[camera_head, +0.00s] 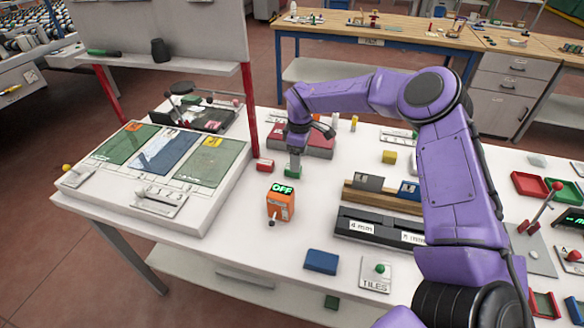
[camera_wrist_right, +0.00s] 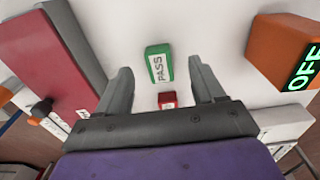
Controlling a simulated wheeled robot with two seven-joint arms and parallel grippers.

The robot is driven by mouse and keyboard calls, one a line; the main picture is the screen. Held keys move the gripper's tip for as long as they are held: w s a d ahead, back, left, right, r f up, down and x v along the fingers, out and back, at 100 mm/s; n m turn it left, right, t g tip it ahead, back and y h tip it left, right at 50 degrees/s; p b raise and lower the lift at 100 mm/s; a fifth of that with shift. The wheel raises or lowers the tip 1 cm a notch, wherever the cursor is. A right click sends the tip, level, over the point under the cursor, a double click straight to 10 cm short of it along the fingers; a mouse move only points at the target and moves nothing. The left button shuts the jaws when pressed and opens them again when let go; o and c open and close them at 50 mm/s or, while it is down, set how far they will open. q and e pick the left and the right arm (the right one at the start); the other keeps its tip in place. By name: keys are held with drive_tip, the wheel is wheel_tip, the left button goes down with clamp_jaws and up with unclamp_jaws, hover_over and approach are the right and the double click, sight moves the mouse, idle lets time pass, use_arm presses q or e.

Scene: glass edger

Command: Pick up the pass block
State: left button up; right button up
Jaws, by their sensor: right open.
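The pass block is a small green block with a white label reading PASS. In the head view the pass block (camera_head: 292,173) is on the white table, partly hidden under my right gripper (camera_head: 295,160). In the right wrist view the pass block (camera_wrist_right: 151,52) appears between the fingertips, with white table showing on both sides of it. My right gripper (camera_wrist_right: 160,68) is open and points down over the block, its fingers apart from it. My left gripper is not in view.
A small red block (camera_head: 264,165) is just left of the pass block; it also shows in the right wrist view (camera_wrist_right: 167,99). An orange OFF box (camera_head: 280,204) is in front, and a dark red pad (camera_head: 318,143) behind. A red post (camera_head: 249,115) rises at left.

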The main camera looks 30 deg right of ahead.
drive_tip(key=shift+s+a+f+p, duration=0.1)
drive_tip(key=shift+a+f+p, duration=0.15)
drive_tip(key=shift+f+p, duration=0.3)
drive_tip(key=w+f, duration=0.1)
drive_tip(key=f, duration=0.2)
drive_tip(key=w+f, duration=0.1)
drive_tip(key=shift+w+a+f+p, duration=0.2)
drive_tip(key=shift+w+f+p, duration=0.1)
drive_tip(key=shift+f, duration=0.05)
drive_tip(key=shift+s+r, duration=0.25)
drive_tip(key=shift+s, duration=0.1)
drive_tip(key=shift+c, duration=0.6)
drive_tip(key=shift+s+r, duration=0.1)
drive_tip(key=shift+s, duration=0.05)
drive_tip(key=c, duration=1)
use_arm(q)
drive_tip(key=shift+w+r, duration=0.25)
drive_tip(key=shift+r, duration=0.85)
